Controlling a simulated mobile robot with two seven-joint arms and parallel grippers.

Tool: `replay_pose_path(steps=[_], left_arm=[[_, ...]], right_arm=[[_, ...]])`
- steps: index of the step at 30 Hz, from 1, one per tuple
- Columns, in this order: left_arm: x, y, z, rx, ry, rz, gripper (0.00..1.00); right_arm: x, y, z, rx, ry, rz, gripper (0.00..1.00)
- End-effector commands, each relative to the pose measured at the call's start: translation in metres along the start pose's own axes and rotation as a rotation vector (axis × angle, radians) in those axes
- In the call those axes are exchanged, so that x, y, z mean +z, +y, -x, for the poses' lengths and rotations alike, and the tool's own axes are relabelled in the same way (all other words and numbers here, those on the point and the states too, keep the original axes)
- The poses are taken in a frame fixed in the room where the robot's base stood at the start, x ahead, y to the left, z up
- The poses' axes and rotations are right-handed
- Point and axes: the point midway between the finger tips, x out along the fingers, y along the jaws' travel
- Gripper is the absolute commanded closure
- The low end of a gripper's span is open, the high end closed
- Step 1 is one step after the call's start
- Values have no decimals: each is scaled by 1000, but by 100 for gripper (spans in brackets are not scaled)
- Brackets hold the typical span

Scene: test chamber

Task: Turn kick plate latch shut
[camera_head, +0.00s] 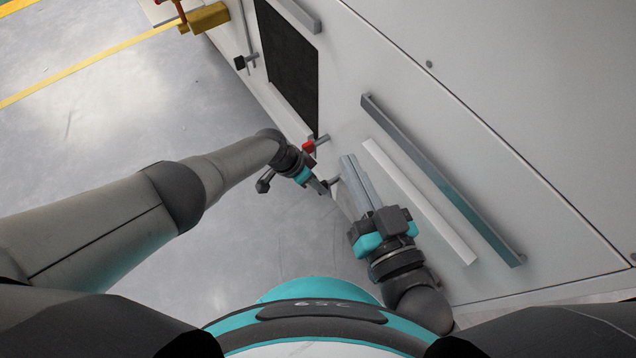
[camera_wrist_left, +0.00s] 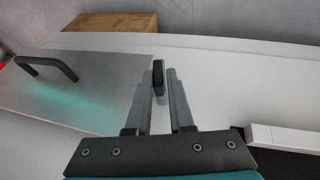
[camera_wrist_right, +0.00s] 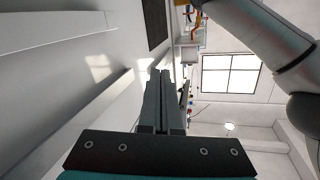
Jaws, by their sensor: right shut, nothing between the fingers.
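A small dark latch handle (camera_wrist_left: 158,78) stands upright between the fingertips of my left gripper (camera_wrist_left: 160,85) in the left wrist view. The fingers are apart, one on each side of it, and contact is hard to tell. In the head view my left gripper (camera_head: 326,187) is at the lower edge of the pale cabinet front, where the latch (camera_head: 335,181) shows only in part. My right gripper (camera_head: 347,158) is shut and empty beside the cabinet front; its closed fingers (camera_wrist_right: 161,75) also show in the right wrist view.
A red-tipped latch (camera_head: 309,146) sits close above my left gripper, by a dark panel (camera_head: 288,65). A black-knobbed latch (camera_head: 241,62) is farther up. A long grey bar handle (camera_head: 440,180) and a white strip (camera_head: 415,200) lie right of my right gripper. Open floor (camera_head: 130,110) is left.

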Motion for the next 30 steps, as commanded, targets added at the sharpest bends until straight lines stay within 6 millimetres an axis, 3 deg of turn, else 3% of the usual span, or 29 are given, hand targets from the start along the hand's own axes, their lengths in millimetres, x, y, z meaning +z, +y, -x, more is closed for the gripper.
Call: replay_pose_path(steps=[1, 6, 18, 30], left_arm=[[0, -1, 0, -1, -1, 1, 74], [0, 0, 0, 1, -1, 0, 55], [-1, 3, 1, 4, -2, 0, 55], [-5, 9, 13, 4, -1, 1, 55]], right_arm=[[0, 0, 0, 0, 0, 0, 100], [0, 0, 0, 0, 1, 0, 100], [0, 2, -1, 4, -24, 6, 100], [10, 19, -6, 45, -239, 54, 100]])
